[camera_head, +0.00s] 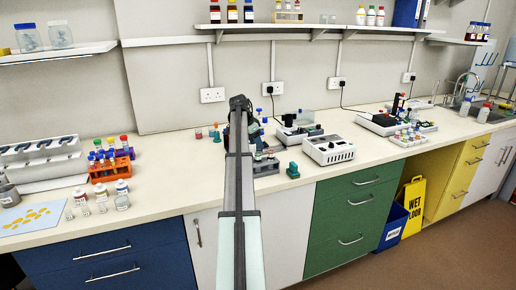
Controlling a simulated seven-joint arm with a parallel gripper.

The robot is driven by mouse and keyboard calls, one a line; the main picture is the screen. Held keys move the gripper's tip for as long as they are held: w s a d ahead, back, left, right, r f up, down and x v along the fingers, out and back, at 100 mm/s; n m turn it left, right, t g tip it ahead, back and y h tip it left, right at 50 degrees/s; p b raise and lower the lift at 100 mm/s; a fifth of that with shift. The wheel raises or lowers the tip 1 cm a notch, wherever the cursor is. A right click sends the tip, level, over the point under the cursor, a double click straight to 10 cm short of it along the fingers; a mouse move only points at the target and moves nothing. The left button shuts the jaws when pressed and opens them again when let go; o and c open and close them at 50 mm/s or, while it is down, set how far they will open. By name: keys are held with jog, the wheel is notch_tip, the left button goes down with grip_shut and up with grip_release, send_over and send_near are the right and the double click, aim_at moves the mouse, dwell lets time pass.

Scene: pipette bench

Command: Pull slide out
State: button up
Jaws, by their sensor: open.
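My arm reaches from the bottom middle up over the bench. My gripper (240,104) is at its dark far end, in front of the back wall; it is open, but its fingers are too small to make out. Just right of my arm, partly hidden by it, stands a small dark and green device (265,163). I cannot make out a slide on it or elsewhere. Whether my gripper touches anything is hidden by the arm.
A white instrument box (328,149) and a small green piece (293,170) stand right of my arm. An orange tube rack (111,167) and several bottles stand left. A shelf (300,28) runs above. The bench front between rack and arm is clear.

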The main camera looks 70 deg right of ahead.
jog(key=shift+x, duration=1.6)
grip_shut()
